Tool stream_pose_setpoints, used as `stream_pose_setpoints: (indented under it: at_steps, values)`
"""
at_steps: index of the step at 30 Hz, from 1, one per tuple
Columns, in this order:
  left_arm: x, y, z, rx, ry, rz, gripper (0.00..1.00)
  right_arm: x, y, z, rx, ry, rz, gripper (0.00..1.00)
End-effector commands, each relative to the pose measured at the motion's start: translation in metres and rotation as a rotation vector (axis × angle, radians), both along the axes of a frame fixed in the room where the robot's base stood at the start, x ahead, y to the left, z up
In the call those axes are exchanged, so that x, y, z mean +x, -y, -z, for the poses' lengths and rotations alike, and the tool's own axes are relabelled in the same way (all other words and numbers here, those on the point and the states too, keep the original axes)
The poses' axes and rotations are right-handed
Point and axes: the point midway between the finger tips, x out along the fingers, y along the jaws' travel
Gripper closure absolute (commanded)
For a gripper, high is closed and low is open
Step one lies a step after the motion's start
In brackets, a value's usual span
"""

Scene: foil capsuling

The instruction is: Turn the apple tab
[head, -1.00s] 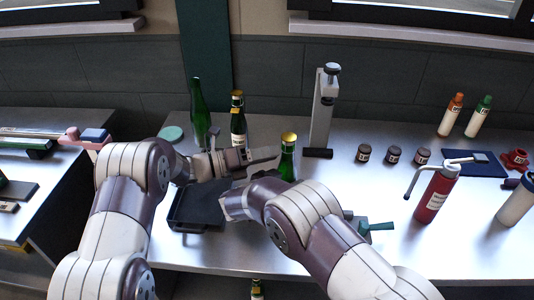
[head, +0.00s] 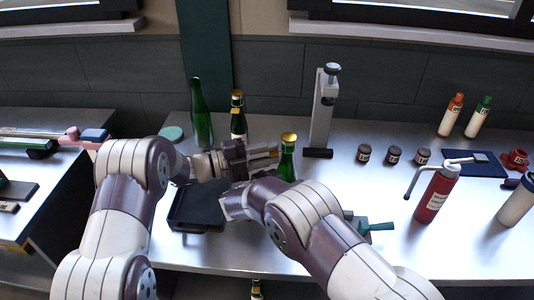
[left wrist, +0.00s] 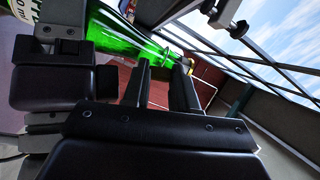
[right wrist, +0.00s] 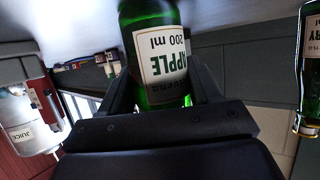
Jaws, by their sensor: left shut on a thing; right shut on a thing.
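The apple bottle (head: 288,163) is green with a gold foil top (head: 288,138) and stands upright on the bench. Its white label reading APPLE 200 ml (right wrist: 160,65) fills the right wrist view. My right gripper (right wrist: 162,85) is shut on the bottle's body, one finger on each side. In the head view my right arm hides that grip. My left gripper (head: 277,152) is at the bottle's neck, just under the gold top. In the left wrist view its fingertips (left wrist: 164,64) close in at the neck end of the green bottle (left wrist: 120,40). The tab between them is too small to make out.
A red bottle (head: 432,196) stands further right.

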Motion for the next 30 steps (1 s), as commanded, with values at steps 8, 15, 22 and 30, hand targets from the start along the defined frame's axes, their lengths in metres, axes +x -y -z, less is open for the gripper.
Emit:
stream_pose_setpoints:
  at_steps: [8, 15, 22, 30]
  values:
    - [0.0005, -0.0009, 0.0016, -0.096, -0.243, -0.004, 1.0, -0.0001, 0.0006, -0.0003, 0.001, 0.002, 0.004, 0.87]
    - [0.0004, -0.0008, 0.0016, -0.182, -0.454, -0.004, 1.0, -0.0001, 0.0007, -0.0004, 0.0, 0.001, 0.004, 0.87]
    - [0.0005, -0.0008, 0.0018, -0.265, -0.656, -0.004, 1.0, -0.0001, 0.0007, -0.0004, 0.0, 0.001, 0.004, 0.87]
    - [0.0003, -0.0008, 0.0024, -0.356, -0.88, -0.005, 1.0, 0.0, 0.0007, -0.0004, 0.0, 0.001, 0.004, 0.87]
